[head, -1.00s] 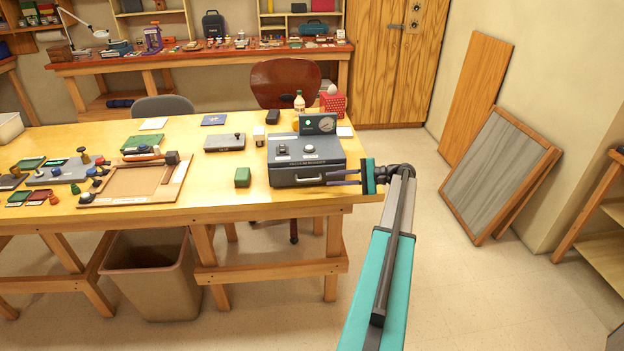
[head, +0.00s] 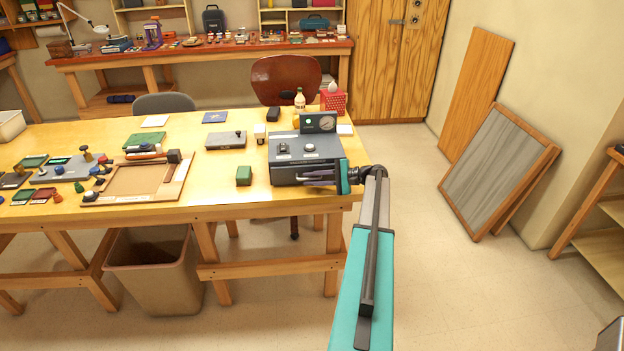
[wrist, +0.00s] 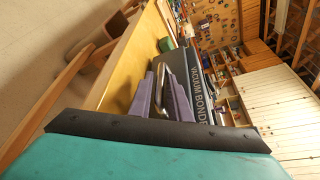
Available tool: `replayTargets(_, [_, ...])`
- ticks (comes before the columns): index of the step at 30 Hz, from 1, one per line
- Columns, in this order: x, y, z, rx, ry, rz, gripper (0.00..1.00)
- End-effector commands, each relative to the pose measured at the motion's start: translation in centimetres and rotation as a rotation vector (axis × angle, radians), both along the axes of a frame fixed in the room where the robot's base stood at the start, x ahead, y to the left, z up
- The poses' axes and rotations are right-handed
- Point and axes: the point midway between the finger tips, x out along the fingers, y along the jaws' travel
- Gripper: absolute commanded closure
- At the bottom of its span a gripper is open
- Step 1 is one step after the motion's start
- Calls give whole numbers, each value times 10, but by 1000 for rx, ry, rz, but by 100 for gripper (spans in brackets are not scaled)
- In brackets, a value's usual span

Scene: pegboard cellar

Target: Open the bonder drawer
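The vacuum bonder (head: 290,172) is a dark grey box with knobs on top, at the right end of the yellow workbench. Its lettered front also shows in the wrist view (wrist: 207,92). The drawer front faces me and looks closed; its metal handle (wrist: 177,98) shows in the wrist view. My gripper (head: 312,178) is at the bonder's front from the right, its purple fingers pointing left. In the wrist view the fingers are apart, one on each side of the handle. I cannot tell whether they touch it. In the head view the fingers hide most of the handle.
The workbench (head: 225,194) holds a green block (head: 244,175) left of the bonder and a gauge box (head: 318,123) behind it. A bin (head: 155,270) stands under the bench. The floor to the right is open up to the leaning panels (head: 500,170).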

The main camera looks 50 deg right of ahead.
Motion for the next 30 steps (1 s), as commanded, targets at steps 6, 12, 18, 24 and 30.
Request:
replayTargets(6, [0,0,0,0,0,0,100])
replayTargets(12, [-1,0,0,1,1,0,100])
replayTargets(18, [-4,2,-1,1,1,-1,100])
replayTargets(24, [-13,10,-2,2,2,-1,100])
replayTargets(30, [-31,25,-2,2,2,-1,100])
